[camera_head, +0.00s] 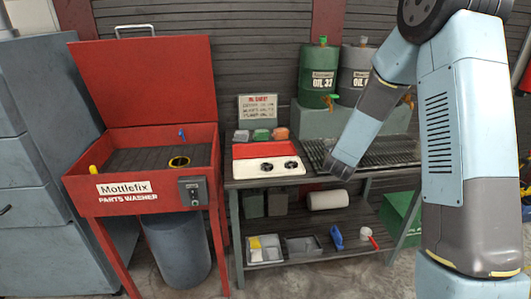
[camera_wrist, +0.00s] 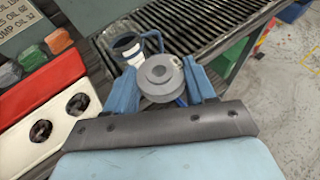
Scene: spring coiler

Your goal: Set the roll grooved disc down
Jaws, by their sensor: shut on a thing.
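The roll grooved disc (camera_wrist: 159,75) is grey and round with a small centre hole. It sits between the blue fingers of my gripper (camera_wrist: 162,84) in the wrist view. My gripper is shut on it, above the workbench near the slatted grate (camera_wrist: 178,24). In the head view my gripper (camera_head: 336,168) is over the bench between the red and white panel and the grate (camera_head: 385,152). The disc cannot be made out there. I cannot tell how far above the bench it is.
A round-mouthed container (camera_wrist: 126,43) with a blue handle lies just beyond the disc. The red and white panel (camera_head: 268,165) with two round openings is to the left. Oil drums (camera_head: 318,72) stand behind. The lower shelf (camera_head: 285,228) holds a white roll and trays.

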